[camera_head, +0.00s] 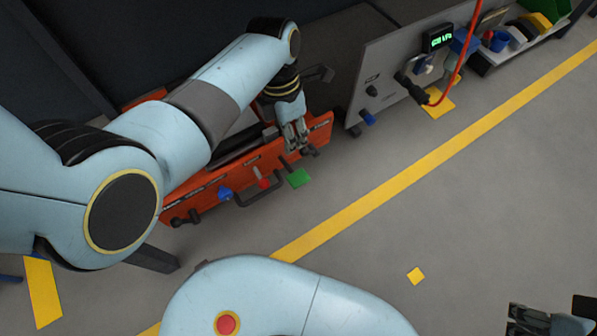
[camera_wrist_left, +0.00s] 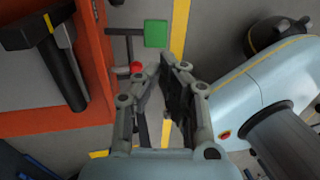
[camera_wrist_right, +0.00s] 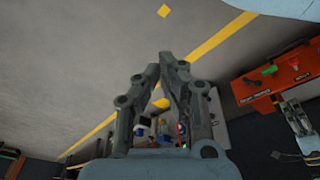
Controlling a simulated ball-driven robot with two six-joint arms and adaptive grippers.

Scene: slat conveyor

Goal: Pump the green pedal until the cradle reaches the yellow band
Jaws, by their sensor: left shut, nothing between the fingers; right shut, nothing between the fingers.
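The green pedal (camera_head: 299,178) is a flat square pad on a dark arm, sticking out from the front of the orange unit (camera_head: 318,133). The pedal also shows in the left wrist view (camera_wrist_left: 156,33) and the right wrist view (camera_wrist_right: 269,70). My left gripper (camera_head: 297,146) is shut and empty; in the head view it appears just above the pedal, with no clear contact. Its fingertips (camera_wrist_left: 162,66) also show in the left wrist view. My right gripper (camera_wrist_right: 166,62) is shut and empty, far to the right of the pedal. I cannot make out the cradle or its yellow band.
A red knob (camera_head: 264,183) and a blue knob (camera_head: 225,194) sit along the orange unit's front. A grey panel (camera_head: 385,75) with a green display and a red hose stands to the right. A yellow floor line (camera_head: 395,190) crosses open grey floor.

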